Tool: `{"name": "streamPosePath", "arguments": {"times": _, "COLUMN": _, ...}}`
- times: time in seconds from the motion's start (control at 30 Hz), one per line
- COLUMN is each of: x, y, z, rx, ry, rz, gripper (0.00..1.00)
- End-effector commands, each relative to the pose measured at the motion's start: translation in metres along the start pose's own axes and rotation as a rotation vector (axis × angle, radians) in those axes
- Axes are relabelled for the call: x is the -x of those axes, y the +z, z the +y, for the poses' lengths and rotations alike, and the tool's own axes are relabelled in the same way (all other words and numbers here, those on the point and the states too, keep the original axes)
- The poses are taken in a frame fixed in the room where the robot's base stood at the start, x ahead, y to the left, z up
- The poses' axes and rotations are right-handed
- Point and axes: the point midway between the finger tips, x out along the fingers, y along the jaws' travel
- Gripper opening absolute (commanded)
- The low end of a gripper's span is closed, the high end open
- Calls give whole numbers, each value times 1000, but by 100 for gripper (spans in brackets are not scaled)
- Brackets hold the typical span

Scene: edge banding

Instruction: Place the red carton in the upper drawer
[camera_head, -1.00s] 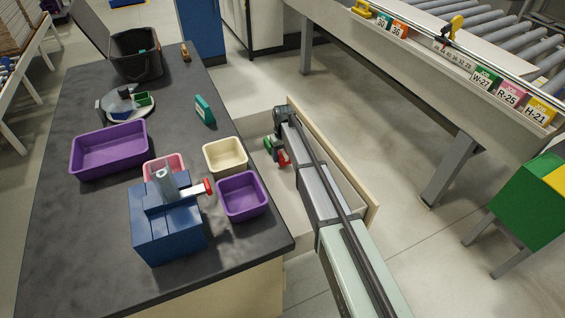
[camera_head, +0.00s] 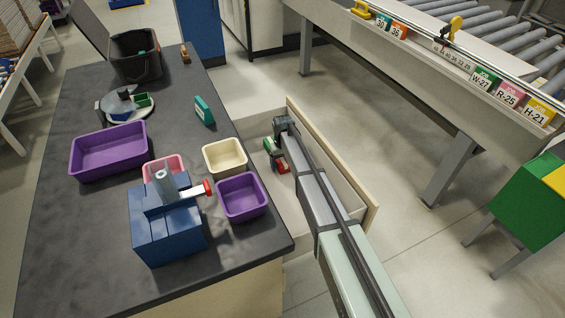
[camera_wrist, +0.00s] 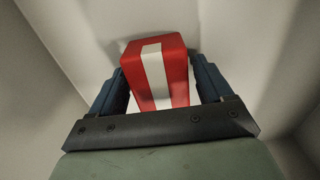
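The red carton (camera_head: 283,167) has a white stripe and is low inside the open drawer (camera_head: 352,178), beside the worktable. My gripper (camera_head: 274,150) is down in the drawer at the carton. In the wrist view the carton (camera_wrist: 170,75) sits between the two blue fingers of my gripper (camera_wrist: 158,80), slightly turned to them. Narrow pale gaps show on both sides of it, so the fingers look open around it. Its contact with the drawer floor is partly hidden.
Drawer walls stand close around my gripper. A roller conveyor (camera_head: 470,80) is at right.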

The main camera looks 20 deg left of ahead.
Motion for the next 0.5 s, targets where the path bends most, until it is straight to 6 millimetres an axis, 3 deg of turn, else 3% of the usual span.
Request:
{"name": "streamPosePath", "arguments": {"times": 0.33, "x": 1, "y": 0, "z": 0, "rx": 0, "ry": 0, "rz": 0, "gripper": 88}}
{"name": "streamPosePath", "arguments": {"times": 0.5, "x": 14, "y": 0, "z": 0, "rx": 0, "ry": 0, "rz": 0, "gripper": 88}}
